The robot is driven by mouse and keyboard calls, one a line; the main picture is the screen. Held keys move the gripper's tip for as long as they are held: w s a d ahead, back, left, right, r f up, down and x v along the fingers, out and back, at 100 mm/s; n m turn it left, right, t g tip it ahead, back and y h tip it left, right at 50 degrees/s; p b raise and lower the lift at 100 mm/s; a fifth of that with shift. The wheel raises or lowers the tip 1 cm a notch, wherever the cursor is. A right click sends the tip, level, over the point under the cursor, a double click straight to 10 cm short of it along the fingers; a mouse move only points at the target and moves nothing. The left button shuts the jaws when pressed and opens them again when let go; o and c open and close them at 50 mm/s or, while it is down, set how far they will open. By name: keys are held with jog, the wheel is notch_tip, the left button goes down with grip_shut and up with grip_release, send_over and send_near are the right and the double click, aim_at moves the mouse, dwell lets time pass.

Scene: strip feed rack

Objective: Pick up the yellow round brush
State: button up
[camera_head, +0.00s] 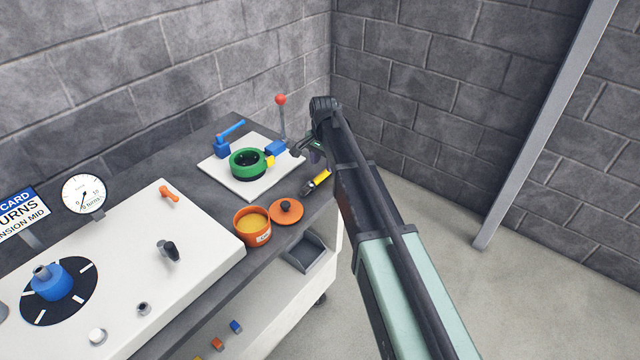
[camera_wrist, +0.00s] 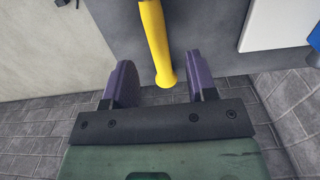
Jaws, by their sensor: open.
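The yellow round brush (camera_head: 319,181) lies near the right edge of the dark bench top in the head view, beside my arm. Only its yellow handle (camera_wrist: 154,42) shows in the wrist view, coming in from the top edge; its brush head is out of that frame. My gripper (camera_wrist: 159,72) is open, with one purple finger on each side of the handle's rounded end and a gap on both sides. In the head view my gripper (camera_head: 309,149) is at the bench's far right edge, partly hidden by my arm. I cannot tell its height above the brush.
A white plate (camera_head: 226,178) carries a green ring (camera_head: 234,165), blue parts and a red-knobbed lever (camera_head: 281,100). An orange pot (camera_head: 240,226) and its orange lid (camera_head: 294,213) stand nearer on the bench. Block walls rise behind; open floor lies right.

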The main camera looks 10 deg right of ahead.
aim_at(324, 172)
notch_tip(324, 172, down, 5)
jog(key=b, duration=0.3)
jog(key=shift+d+b, duration=0.1)
jog(key=shift+b, duration=0.3)
jog(key=shift+r, duration=0.3)
grip_shut()
jog(key=shift+r+p, duration=0.1)
jog(key=shift+p, duration=0.25)
notch_tip(324, 172, up, 20)
jog(key=p, duration=2)
